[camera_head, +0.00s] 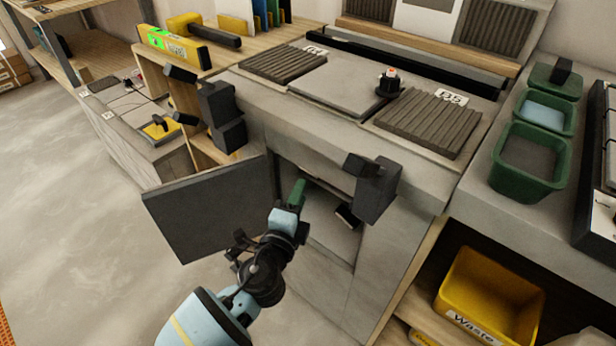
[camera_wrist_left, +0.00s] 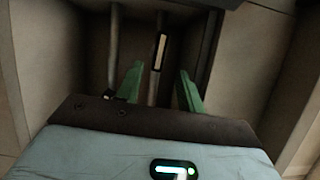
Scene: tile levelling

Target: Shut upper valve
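My left gripper (camera_head: 298,188) reaches into the open cabinet (camera_head: 330,235) under the workbench, and one green finger shows in the head view. In the left wrist view its two green fingers (camera_wrist_left: 160,72) are spread apart with nothing held between them. A dark-edged bar with a pale face (camera_wrist_left: 160,50), possibly a valve handle, stands upright beyond and between the fingertips. It appears apart from them. Vertical grey pipes (camera_wrist_left: 114,45) run behind. I cannot tell which valve is the upper one. My right gripper is not in view.
The grey cabinet door (camera_head: 205,208) stands open left of my arm. Black blocks (camera_head: 375,190) jut from the bench front near the opening. Ribbed tiles (camera_head: 428,122) lie on the bench top. A yellow waste bin (camera_head: 490,295) sits on a lower shelf at the right.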

